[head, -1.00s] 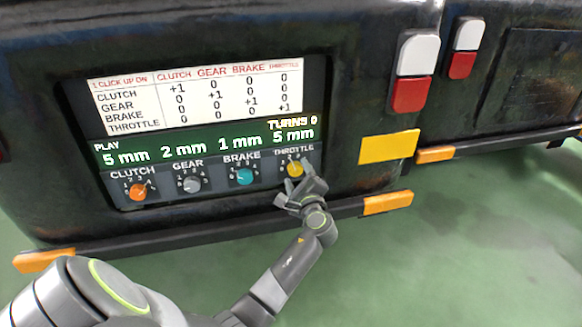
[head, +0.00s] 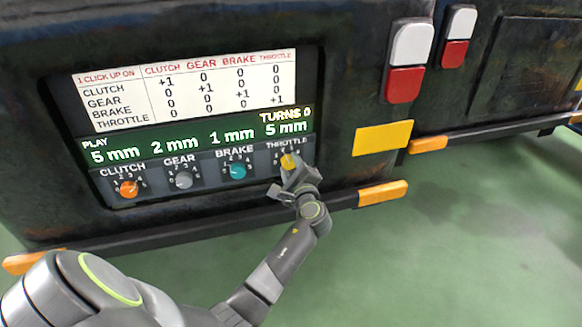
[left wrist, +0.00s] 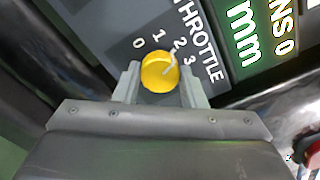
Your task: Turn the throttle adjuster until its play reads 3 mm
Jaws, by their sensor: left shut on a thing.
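The yellow throttle adjuster (head: 289,161) is the rightmost knob on the panel. In the left wrist view the yellow knob (left wrist: 160,72) sits between my fingers, with a pale pointer line and the marks 0, 1, 2 and 3 around it. My left gripper (head: 290,172) is shut on this knob. The display (head: 200,146) reads 5 mm under the throttle column, with TURNS 0 above it. Clutch reads 5 mm, gear 2 mm and brake 1 mm. My right gripper is not in view.
The orange clutch knob (head: 128,188), grey gear knob (head: 183,180) and teal brake knob (head: 237,171) are in a row to the left. A white click chart (head: 185,85) is above the display. A dark bumper bar (head: 200,229) runs below the panel. Green floor is clear at right.

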